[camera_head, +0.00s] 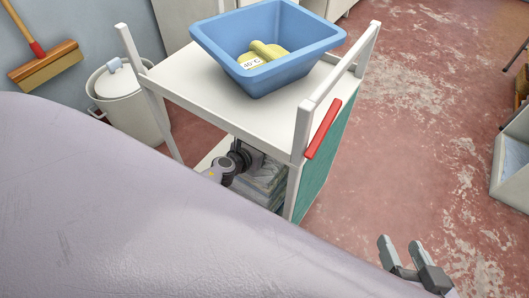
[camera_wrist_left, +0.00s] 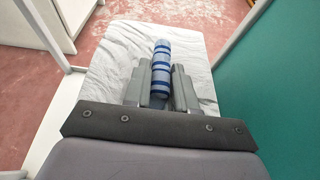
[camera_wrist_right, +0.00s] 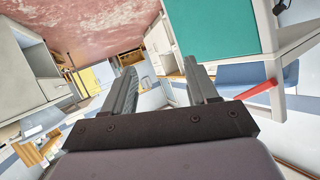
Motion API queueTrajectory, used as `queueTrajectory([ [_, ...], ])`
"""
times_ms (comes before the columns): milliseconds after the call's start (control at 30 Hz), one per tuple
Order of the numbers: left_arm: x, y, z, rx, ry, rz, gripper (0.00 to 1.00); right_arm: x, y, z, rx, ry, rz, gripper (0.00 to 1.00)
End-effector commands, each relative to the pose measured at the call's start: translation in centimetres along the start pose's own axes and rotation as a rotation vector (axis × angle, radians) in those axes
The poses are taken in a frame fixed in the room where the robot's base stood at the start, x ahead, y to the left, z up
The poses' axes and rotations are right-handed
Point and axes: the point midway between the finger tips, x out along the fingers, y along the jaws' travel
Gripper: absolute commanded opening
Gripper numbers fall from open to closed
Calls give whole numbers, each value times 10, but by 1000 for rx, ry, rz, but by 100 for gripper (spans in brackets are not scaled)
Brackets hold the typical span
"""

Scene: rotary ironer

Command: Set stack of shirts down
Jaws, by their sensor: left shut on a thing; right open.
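The stack of shirts (camera_head: 268,181) is pale and partly hidden, low inside the white trolley, under its top. In the left wrist view its white, creased upper face (camera_wrist_left: 200,58) fills the middle. My left gripper (camera_wrist_left: 161,82) is shut on a blue-striped rolled part of the stack (camera_wrist_left: 162,62). In the head view my left wrist reaches in over the stack and its fingers are hidden. The stack is at the level of the lower shelf (camera_head: 215,152); I cannot tell whether it touches. My right gripper (camera_head: 404,262) is open and empty, away from the trolley.
A blue basin (camera_head: 310,62) with yellow cloth stands on the trolley top (camera_head: 190,85). The trolley has a red handle (camera_head: 323,129) and a green side panel (camera_head: 325,165). A lidded white bin (camera_head: 128,105) and a broom (camera_head: 45,65) are at left. Red floor at right is largely clear.

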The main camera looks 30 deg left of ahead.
Motion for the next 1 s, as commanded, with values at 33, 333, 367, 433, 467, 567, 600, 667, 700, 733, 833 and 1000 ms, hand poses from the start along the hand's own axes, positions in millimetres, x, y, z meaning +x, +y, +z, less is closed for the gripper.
queueTrajectory([
  [33,2,0,1,0,-8,1,0,1,0,2,5,0,-3,58],
  [333,12,0,-26,-2,-8,0,0,16,-15,6,93,34,-96,58],
  [367,13,0,-28,-2,-8,0,0,17,-17,5,100,37,-104,58],
  [433,14,-2,-31,-3,-8,0,0,17,-18,5,107,43,-113,58],
  [467,15,-3,-32,-2,-8,0,0,17,-18,5,107,45,-115,58],
  [567,15,-4,-32,0,-8,1,0,17,-19,4,108,47,-118,58],
  [600,15,-4,-32,0,-8,1,0,17,-19,4,109,48,-118,58],
  [667,14,-4,-31,0,-8,1,0,17,-19,3,108,47,-118,58],
  [700,14,-4,-31,0,-8,1,0,17,-19,3,108,47,-117,58],
  [733,14,-4,-31,0,-8,1,0,17,-19,3,108,47,-117,58],
  [833,15,-3,-32,0,-8,1,0,17,-19,4,107,48,-116,58],
  [1000,14,-4,-36,0,0,0,51,17,-19,4,105,49,-115,58],
])
